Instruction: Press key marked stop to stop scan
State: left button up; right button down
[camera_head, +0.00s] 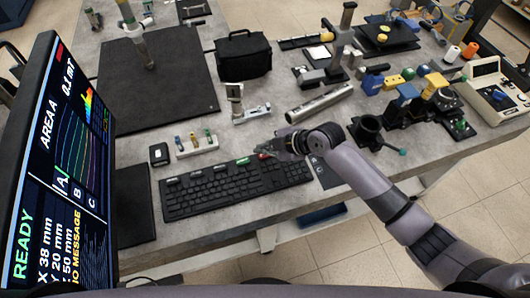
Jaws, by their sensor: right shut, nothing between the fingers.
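A black keyboard (225,190) lies near the table's front edge. Along its back edge are several larger marked keys, including a green one (243,161) and a red one (264,155); their lettering is too small to read. My right gripper (272,151) is shut and empty, with its tips at the red key. I cannot tell whether they touch it. The monitor (62,170) on the left shows a coloured map, "AREA A", "0.1 mT", "READY", X 38 mm, Y 20 mm, Z 50 mm and "NO MESSAGE". My left gripper is not in view.
Behind the keyboard are a small block with several plugs (197,146) and a metal stand (245,108). A black bag (243,55) and a large dark mat (180,85) lie farther back. Clamps and tools crowd the right side. My right arm covers part of the front edge.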

aim_at(264, 157)
jog(key=shift+r+p, duration=1.75)
jog(key=shift+r, duration=0.65)
jog(key=shift+f, duration=0.1)
